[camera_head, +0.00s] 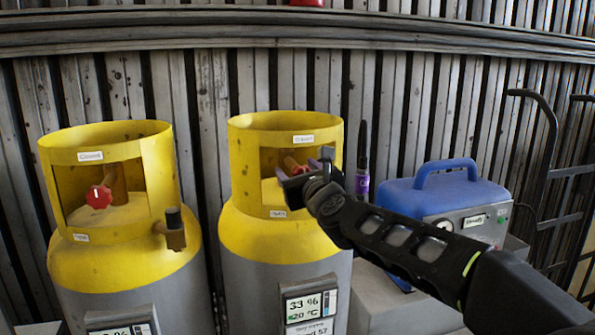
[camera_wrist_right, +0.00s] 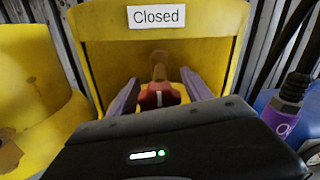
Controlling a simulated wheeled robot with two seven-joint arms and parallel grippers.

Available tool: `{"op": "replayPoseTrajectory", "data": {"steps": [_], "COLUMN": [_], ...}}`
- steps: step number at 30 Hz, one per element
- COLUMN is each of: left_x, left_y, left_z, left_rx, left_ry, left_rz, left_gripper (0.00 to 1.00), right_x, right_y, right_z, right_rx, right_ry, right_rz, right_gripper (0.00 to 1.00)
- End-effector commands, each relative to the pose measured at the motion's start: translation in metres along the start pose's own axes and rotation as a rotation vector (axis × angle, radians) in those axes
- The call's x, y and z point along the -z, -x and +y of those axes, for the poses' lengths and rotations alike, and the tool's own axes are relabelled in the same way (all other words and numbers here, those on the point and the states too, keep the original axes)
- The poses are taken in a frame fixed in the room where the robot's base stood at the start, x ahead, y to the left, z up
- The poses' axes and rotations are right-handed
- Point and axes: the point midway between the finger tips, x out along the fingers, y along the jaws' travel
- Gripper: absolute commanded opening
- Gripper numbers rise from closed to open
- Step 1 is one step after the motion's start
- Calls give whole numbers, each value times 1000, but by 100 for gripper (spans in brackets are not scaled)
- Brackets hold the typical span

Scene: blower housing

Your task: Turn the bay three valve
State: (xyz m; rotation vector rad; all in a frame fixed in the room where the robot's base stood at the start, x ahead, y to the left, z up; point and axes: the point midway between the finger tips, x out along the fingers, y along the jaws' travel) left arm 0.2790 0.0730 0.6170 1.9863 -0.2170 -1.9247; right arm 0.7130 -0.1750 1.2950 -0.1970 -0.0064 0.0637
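A yellow-topped grey cylinder (camera_head: 275,235) stands in the middle of the head view, with a red valve knob (camera_head: 293,163) inside its collar opening. A "Closed" label (camera_wrist_right: 156,17) sits on the collar above it. My right gripper (camera_head: 304,164) reaches in from the right at this opening. In the right wrist view its two fingers stand apart, with the red knob (camera_wrist_right: 159,96) between them; whether they touch it I cannot tell. A second cylinder (camera_head: 120,235) at the left has its own red knob (camera_head: 99,196). No bay number is readable. My left gripper is out of view.
A blue machine (camera_head: 447,187) with a handle stands at the right, behind my right arm. A dark side fitting (camera_head: 174,229) sticks out of the left cylinder. A plank wall (camera_head: 400,100) closes off the back.

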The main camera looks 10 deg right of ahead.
Motion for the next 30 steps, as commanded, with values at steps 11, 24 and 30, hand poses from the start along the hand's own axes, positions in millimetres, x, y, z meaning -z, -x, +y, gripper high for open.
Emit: {"op": "replayPoseTrajectory", "data": {"steps": [11,24,30], "left_x": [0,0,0], "left_y": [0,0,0], "left_z": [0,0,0], "left_rx": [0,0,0], "left_ry": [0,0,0], "left_rz": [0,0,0], "left_gripper": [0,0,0], "right_x": [0,0,0], "right_y": [0,0,0], "right_z": [0,0,0], "right_rx": [0,0,0], "right_ry": [0,2,29], "right_rz": [0,0,0], "right_gripper": [26,1,1]}}
